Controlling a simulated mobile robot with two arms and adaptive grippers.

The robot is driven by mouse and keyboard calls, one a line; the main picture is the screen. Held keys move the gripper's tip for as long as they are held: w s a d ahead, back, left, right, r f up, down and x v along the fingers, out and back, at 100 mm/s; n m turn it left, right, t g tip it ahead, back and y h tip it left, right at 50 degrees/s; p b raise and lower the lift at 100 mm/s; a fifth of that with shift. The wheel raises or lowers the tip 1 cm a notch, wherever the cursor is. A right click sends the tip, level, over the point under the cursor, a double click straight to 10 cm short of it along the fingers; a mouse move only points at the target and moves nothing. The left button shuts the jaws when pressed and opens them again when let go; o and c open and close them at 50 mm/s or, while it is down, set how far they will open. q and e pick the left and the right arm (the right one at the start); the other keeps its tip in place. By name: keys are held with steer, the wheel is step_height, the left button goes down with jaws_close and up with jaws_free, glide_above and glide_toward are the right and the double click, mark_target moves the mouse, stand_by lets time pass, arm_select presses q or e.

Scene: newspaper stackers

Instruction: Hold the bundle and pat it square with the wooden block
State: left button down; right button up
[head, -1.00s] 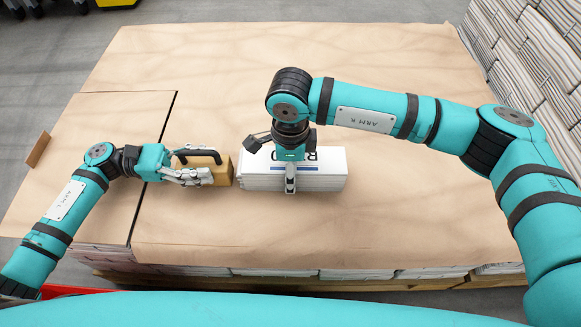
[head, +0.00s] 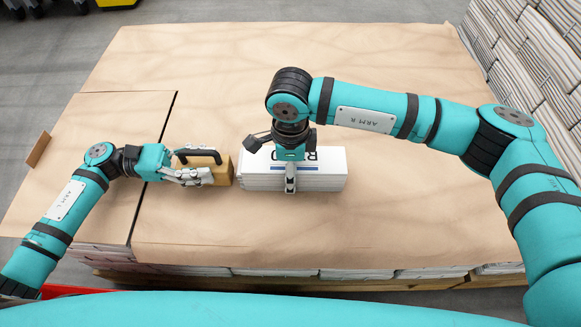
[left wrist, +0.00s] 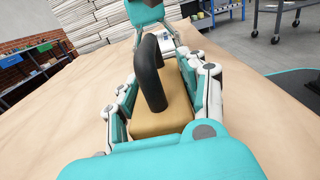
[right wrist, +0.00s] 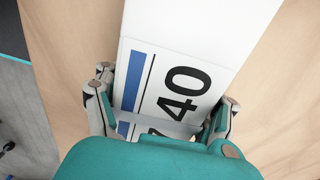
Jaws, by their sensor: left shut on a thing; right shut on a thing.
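The white bundle (head: 325,180) of stacked papers lies on the brown paper sheet in the head view. The wooden block (head: 221,170) with a black arched handle is just left of the bundle, with a very narrow gap or contact that I cannot tell apart. My left gripper (head: 196,177) is shut on the block; the left wrist view shows the block (left wrist: 160,118) between its fingers.
Brown paper (head: 330,60) covers the wide surface, with a dark gap (head: 152,170) between two sections at left. Newspaper stacks (head: 535,60) stand at the right. A small cardboard piece (head: 38,149) stands at the left edge. The sheet behind the bundle is clear.

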mark_target(192, 151)
arm_select(q)
steer(key=shift+w+d, duration=0.1)
steer(key=shift+d, duration=1.35)
stand_by(0.7)
steer(key=shift+a, duration=0.15)
steer(key=shift+a, duration=1.65)
steer(key=shift+r, duration=0.15)
steer(key=shift+r, duration=3.4)
arm_select(e)
steer(key=o, duration=1.9)
